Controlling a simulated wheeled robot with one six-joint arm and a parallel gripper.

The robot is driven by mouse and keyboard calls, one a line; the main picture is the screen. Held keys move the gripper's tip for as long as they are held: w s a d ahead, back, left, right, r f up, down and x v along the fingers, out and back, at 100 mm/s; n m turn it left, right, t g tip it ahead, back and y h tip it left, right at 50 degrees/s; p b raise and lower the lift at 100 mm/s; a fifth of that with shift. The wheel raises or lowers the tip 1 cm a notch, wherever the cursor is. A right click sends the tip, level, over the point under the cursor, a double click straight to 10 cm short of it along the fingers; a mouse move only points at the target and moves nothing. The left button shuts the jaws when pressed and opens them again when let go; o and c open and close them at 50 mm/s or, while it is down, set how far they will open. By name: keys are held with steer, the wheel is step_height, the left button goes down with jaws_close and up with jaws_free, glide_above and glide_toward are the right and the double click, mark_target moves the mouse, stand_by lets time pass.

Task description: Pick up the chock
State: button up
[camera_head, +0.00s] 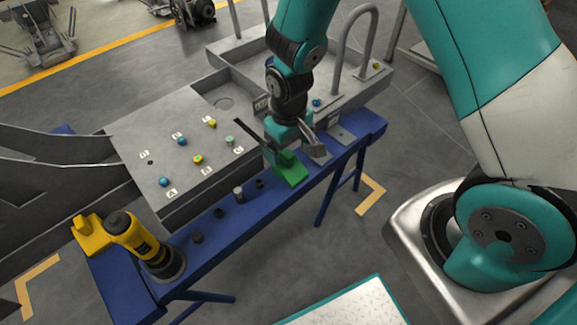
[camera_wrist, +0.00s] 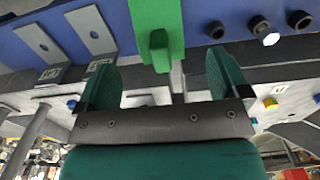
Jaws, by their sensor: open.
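A green block with a raised grip, which I take to be the chock, lies on the blue bench rail in the head view (camera_head: 291,171). In the wrist view the chock (camera_wrist: 156,22) is at the top centre, its raised grip pointing down the picture between the fingers. My gripper (camera_head: 281,148) is directly over it, pointing down. In the wrist view my gripper (camera_wrist: 162,72) is open, with a teal finger on each side of the grip and a visible gap on both sides. Whether the fingertips are level with the grip is hard to tell.
A blue bench (camera_head: 222,225) carries a grey panel (camera_head: 180,150) with coloured knobs behind the chock. Slotted grey brackets (camera_wrist: 92,30) stand to one side, black sockets (camera_wrist: 299,20) to the other. A yellow tool (camera_head: 138,238) stands at the bench's left end.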

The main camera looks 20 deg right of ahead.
mark_target(288, 163)
steer(key=f, duration=0.7)
steer(key=shift+w+f, duration=0.25)
steer(key=shift+w, duration=0.05)
steer(key=c, duration=1.1)
